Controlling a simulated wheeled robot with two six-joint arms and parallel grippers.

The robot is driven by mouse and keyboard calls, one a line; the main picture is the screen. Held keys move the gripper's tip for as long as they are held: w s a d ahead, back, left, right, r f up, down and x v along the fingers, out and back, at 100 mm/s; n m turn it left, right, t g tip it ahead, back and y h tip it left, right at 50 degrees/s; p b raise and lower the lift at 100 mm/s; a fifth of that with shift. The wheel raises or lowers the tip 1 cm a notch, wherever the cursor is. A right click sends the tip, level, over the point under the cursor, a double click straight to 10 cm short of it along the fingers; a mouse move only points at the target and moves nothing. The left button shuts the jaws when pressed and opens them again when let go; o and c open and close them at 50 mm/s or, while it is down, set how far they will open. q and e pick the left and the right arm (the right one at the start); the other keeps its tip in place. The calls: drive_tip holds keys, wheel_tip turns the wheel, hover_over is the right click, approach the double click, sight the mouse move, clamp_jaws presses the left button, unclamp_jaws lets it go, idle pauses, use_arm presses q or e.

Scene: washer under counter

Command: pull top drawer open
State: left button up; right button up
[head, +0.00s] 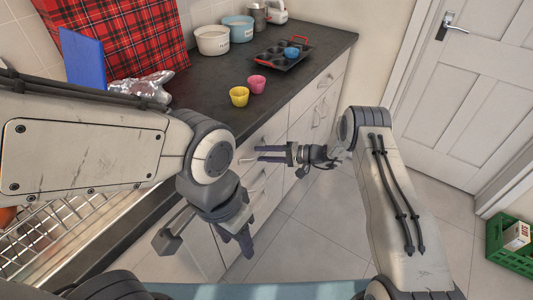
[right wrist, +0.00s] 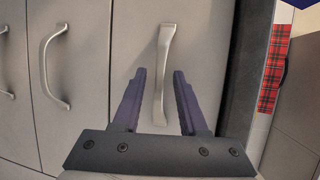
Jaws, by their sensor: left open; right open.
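The top drawer (right wrist: 205,50) is the light grey front just under the dark counter, and it looks closed. Its curved metal handle (right wrist: 163,75) lies between the two fingers of my right gripper (right wrist: 160,72) in the right wrist view. The fingers are open on either side of the handle, and I cannot tell whether they touch it. In the head view my right gripper (head: 260,154) reaches left to the drawer fronts below the counter edge. My left gripper (head: 207,240) is open and empty, pointing down in front of the cabinets.
The dark counter (head: 205,92) holds a yellow cup (head: 239,96), a pink cup (head: 257,84) and a muffin tray (head: 283,57). A wire rack (head: 60,235) is at lower left. A green crate (head: 511,250) stands by the door (head: 465,90). The floor between is clear.

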clamp_jaws()
idle(1.3)
